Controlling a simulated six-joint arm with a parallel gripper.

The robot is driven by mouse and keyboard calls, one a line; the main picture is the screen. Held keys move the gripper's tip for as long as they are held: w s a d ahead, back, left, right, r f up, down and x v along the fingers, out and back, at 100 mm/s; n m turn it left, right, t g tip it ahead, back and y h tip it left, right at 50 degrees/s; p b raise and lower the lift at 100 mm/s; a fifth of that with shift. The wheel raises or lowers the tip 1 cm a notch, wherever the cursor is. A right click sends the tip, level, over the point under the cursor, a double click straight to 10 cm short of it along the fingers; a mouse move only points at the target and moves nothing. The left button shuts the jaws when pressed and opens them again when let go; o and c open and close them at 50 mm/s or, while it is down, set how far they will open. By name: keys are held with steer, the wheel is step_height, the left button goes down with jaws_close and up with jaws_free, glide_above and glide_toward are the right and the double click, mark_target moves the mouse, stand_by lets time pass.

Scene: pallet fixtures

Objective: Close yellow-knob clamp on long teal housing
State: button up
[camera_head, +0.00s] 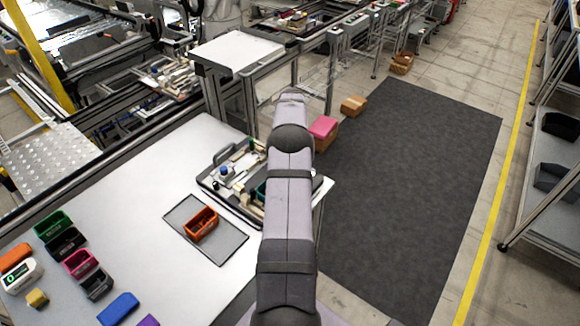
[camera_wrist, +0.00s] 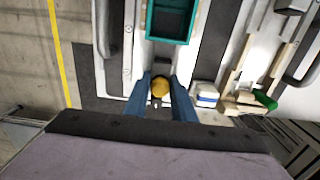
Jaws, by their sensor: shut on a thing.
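The yellow knob (camera_wrist: 160,83) of a clamp shows in the wrist view between the two blue fingers of my gripper (camera_wrist: 162,92). The fingers are shut on the knob. The teal housing (camera_wrist: 152,22) is an open box just beyond the knob, at the top of the wrist view and cut off by its edge. It sits on the light pallet fixture (camera_head: 209,181). In the head view my arm covers the gripper and the knob, and only a sliver of the teal housing (camera_head: 261,190) shows beside the arm. The clamp's arm position cannot be made out.
On the white table, an orange bin (camera_head: 201,223) sits on a grey tray (camera_head: 178,214). Several coloured bins and blocks stand at the left. In the wrist view, a white block (camera_wrist: 206,94) and a green-ended clamp part (camera_wrist: 264,100) lie right of my fingers.

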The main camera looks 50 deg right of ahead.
steer(key=shift+a, duration=1.3)
steer(key=o, duration=0.8)
steer(key=shift+d, duration=0.15)
steer(key=shift+r, duration=0.1)
steer(key=shift+r+p, duration=2.75)
steer(key=shift+r, duration=1.2)
